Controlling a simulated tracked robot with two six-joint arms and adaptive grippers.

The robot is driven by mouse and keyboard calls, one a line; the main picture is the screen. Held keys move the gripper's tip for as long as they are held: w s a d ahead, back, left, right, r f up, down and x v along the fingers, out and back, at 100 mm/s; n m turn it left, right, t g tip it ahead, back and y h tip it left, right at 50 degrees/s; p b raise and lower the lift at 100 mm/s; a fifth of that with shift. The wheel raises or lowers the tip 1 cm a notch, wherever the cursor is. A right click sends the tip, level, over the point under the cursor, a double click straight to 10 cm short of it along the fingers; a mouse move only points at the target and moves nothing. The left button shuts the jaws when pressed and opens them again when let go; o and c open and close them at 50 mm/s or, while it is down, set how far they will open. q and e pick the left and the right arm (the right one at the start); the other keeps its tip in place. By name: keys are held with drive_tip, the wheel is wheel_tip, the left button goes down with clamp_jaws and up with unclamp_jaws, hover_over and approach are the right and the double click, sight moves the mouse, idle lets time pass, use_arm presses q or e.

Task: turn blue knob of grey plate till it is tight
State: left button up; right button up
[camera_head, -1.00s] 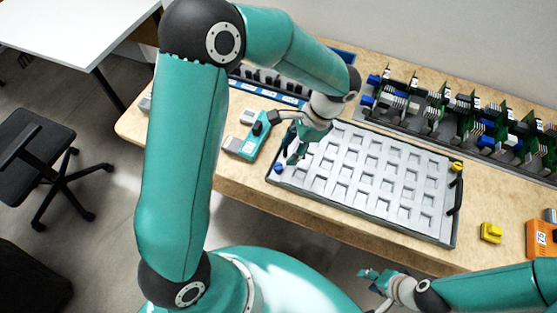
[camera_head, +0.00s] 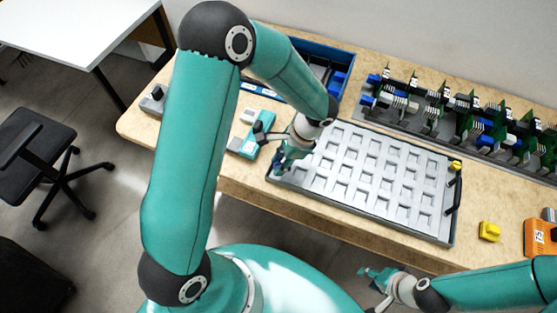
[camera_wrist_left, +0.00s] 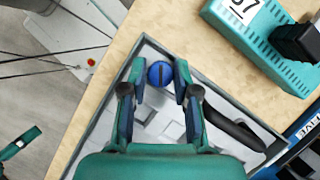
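The grey plate (camera_head: 385,212) lies on the table, a wide tray with many square recesses; it also shows in the left wrist view (camera_wrist_left: 160,112). Its round blue knob (camera_wrist_left: 160,73) with a dark slot sits at a corner of the plate. My left gripper (camera_head: 280,168) is over the plate's front left corner and hides the knob in the head view. In the left wrist view the left gripper (camera_wrist_left: 160,70) has one finger on each side of the knob, with narrow gaps visible. My right gripper (camera_head: 368,279) hangs in front of the table, open and empty.
A yellow knob (camera_head: 455,166) is at the plate's right corner, near a dark handle. A teal device (camera_head: 250,146) stands left of the plate. A rack with green boards (camera_head: 433,115) and a blue bin (camera_head: 338,78) are behind. A yellow block (camera_head: 489,231) and an orange box (camera_head: 540,238) lie right.

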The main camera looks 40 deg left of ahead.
use_arm(q)
clamp_jaws()
drive_tip(key=shift+a, duration=0.25)
drive_tip(key=shift+d, duration=0.2)
drive_tip(key=shift+b, duration=0.3)
drive_tip(key=shift+d+f+m+t+y+b, duration=0.15)
drive_tip(key=shift+m+t+y+b, duration=0.25)
drive_tip(key=shift+m+b, duration=0.7)
drive_tip(key=shift+m+t+b, duration=0.8)
drive_tip(key=shift+m, duration=1.3)
